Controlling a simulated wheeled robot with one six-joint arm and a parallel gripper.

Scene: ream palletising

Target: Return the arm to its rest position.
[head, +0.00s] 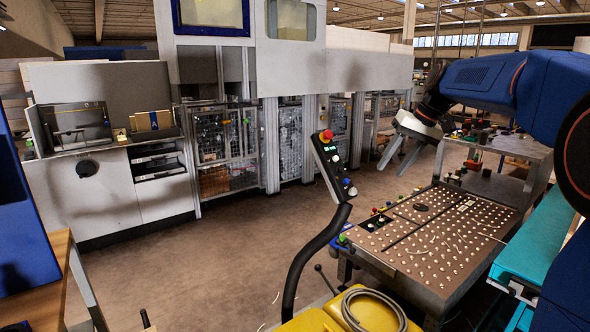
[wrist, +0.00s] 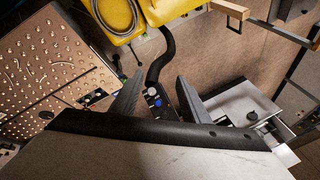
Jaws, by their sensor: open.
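My blue arm comes in from the right in the head view. My gripper (head: 399,160) hangs from it in the air, above and behind the perforated table, with its two grey fingers apart and nothing between them. In the wrist view my gripper (wrist: 157,90) also shows two spread dark fingers with an empty gap. Through that gap the control box on its post and the brown floor are visible far below. No ream shows in the gripper.
A metal table with a perforated top (head: 432,235) stands below the arm. A control panel (head: 335,165) on a curved black post rises mid-picture. Yellow covers (head: 375,312) and a teal surface (head: 535,245) are near. A large grey machine (head: 110,140) fills the left; open floor (head: 230,245) lies between.

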